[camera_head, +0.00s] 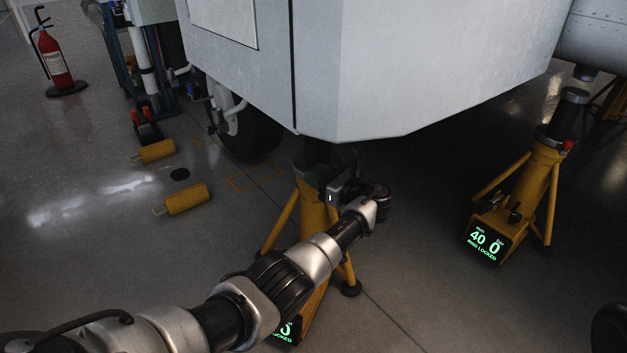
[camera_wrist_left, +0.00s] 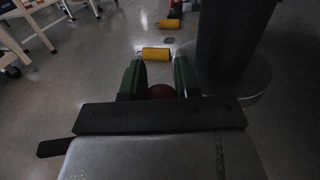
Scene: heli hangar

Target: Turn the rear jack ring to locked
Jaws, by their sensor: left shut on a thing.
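The yellow jack (camera_head: 313,217) stands under the grey fuselage in the middle of the head view, partly behind my left arm. My left gripper (camera_head: 312,178) is at the top of this jack. In the left wrist view my left gripper (camera_wrist_left: 158,80) has its two green fingers shut on a red knob (camera_wrist_left: 161,92). A dark ram (camera_wrist_left: 226,40) rises from a round collar (camera_wrist_left: 255,100) just right of the fingers. The jack's display (camera_head: 284,333) is mostly hidden by my arm; its green text ends in "LOCKED". My right gripper is not in view.
A second yellow jack (camera_head: 529,192) stands at the right, its display (camera_head: 485,242) reading 40, 0 and "RING LOCKED". The fuselage (camera_head: 400,70) hangs close above my gripper. Yellow chocks (camera_head: 186,199) lie on the floor at left. A fire extinguisher (camera_head: 54,62) stands far left.

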